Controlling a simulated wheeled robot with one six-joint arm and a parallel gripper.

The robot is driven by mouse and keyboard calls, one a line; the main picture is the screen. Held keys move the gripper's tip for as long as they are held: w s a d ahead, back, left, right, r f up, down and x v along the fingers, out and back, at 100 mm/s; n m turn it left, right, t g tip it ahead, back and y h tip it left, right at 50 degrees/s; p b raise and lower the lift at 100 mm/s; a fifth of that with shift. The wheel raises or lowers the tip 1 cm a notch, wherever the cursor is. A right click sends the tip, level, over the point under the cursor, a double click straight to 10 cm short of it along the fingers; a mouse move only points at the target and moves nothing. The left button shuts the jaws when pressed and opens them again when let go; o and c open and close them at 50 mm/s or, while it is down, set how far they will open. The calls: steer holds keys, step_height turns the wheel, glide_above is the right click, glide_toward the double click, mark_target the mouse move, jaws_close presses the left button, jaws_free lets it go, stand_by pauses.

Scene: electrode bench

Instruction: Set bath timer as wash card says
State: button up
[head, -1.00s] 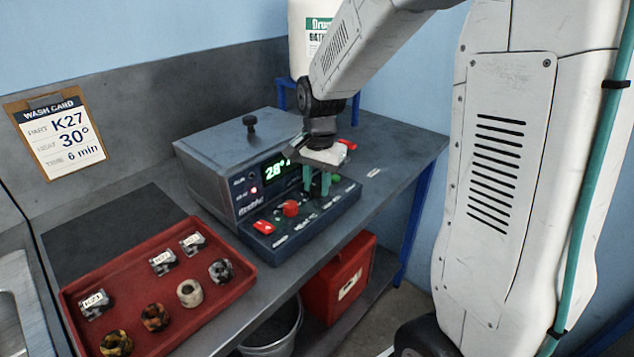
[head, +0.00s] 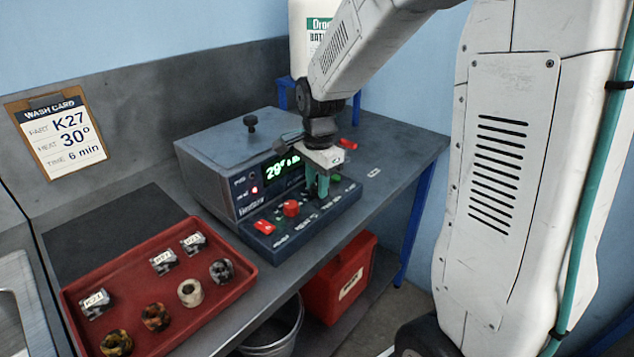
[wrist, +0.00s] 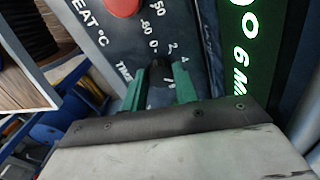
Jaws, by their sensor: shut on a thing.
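The wash card (head: 57,135) on the back wall reads part K27, heat 30°, time 6 min. The bath (head: 240,160) is a grey lidded box with a sloping control panel (head: 335,203). Its green display (head: 283,168) begins with 29° in the head view; in the wrist view the display (wrist: 243,55) shows a 6 followed by an M. My gripper (head: 318,188) is over the panel's right part. In the wrist view its green fingers (wrist: 160,80) are shut on the dark time knob (wrist: 161,70), beside the "TIME" lettering. The fingers partly hide the knob and dial.
The red heat knob (head: 291,208) and a red switch (head: 264,227) are left of my gripper. A red tray (head: 222,292) holds several ring-shaped and labelled parts. A white jug (head: 305,40) stands behind the bath. A red box (head: 338,282) and a bucket (head: 275,330) are below the bench.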

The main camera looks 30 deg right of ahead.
steer(key=o, duration=1)
step_height(320, 180, up, 8)
steer(key=shift+s+f, duration=0.1)
steer(key=shift+s, duration=0.05)
steer(key=shift+s+n, duration=0.2)
steer(key=shift+n, duration=0.5)
steer(key=s+a+r+n, duration=0.1)
steer(key=s+n, duration=0.4)
steer(key=s, duration=0.3)
steer(key=s+a+r+n, duration=0.1)
steer(key=s+a+n, duration=0.1)
steer(key=s+n, duration=0.3)
steer(key=s+a+r+n+t, duration=0.1)
steer(key=s+n, duration=0.3)
steer(key=s, duration=0.7)
steer(key=shift+s+a+r+n, duration=0.3)
steer(key=shift+a+r+n, duration=0.15)
steer(key=shift+a, duration=0.3)
